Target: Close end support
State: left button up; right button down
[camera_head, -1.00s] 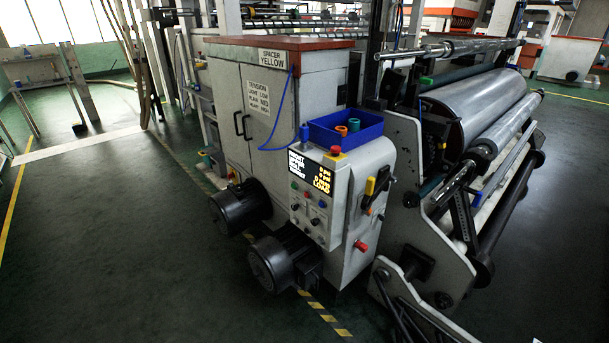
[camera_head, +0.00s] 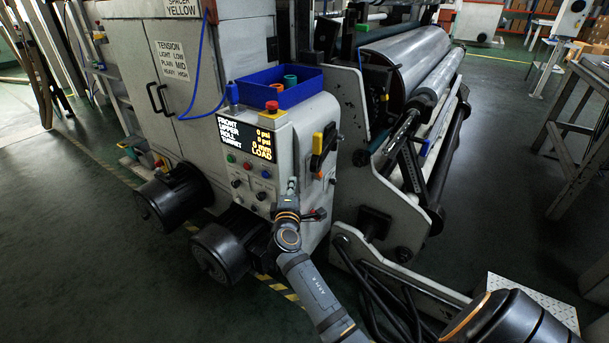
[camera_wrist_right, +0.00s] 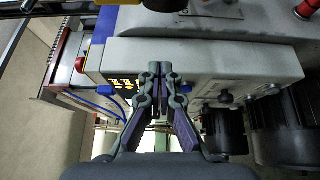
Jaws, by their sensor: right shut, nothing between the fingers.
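The winder's side frame (camera_head: 375,190) stands at the near end of the large film roll (camera_head: 395,55); I cannot tell which part is the end support. The control cabinet beside it carries a panel with a lit display (camera_head: 245,137), and a yellow-and-black lever (camera_head: 320,145) on its right side. My right gripper (camera_head: 292,184) is in front of the panel's lower right. In the right wrist view the gripper (camera_wrist_right: 160,68) is shut and empty, its fingertips over the cabinet's edge beside the display (camera_wrist_right: 122,84). Any contact is unclear. My left gripper is out of view.
A blue tray (camera_head: 273,88) with small rings sits on the cabinet, behind a red stop button (camera_head: 271,106). Two black motors (camera_head: 175,195) stick out low in front. Dark cables (camera_head: 375,285) run by the frame's foot. Open floor lies left; a table (camera_head: 575,130) stands right.

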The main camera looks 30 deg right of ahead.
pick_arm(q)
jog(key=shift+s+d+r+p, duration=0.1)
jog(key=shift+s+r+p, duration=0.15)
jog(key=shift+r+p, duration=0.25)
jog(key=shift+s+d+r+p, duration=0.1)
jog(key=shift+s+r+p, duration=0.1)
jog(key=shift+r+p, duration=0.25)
pick_arm(e)
jog(key=w+d, duration=0.4)
jog(key=d, duration=0.4)
jog(key=shift+w, duration=0.4)
jog(key=shift+f, duration=0.1)
jog(key=shift+s+d, duration=0.1)
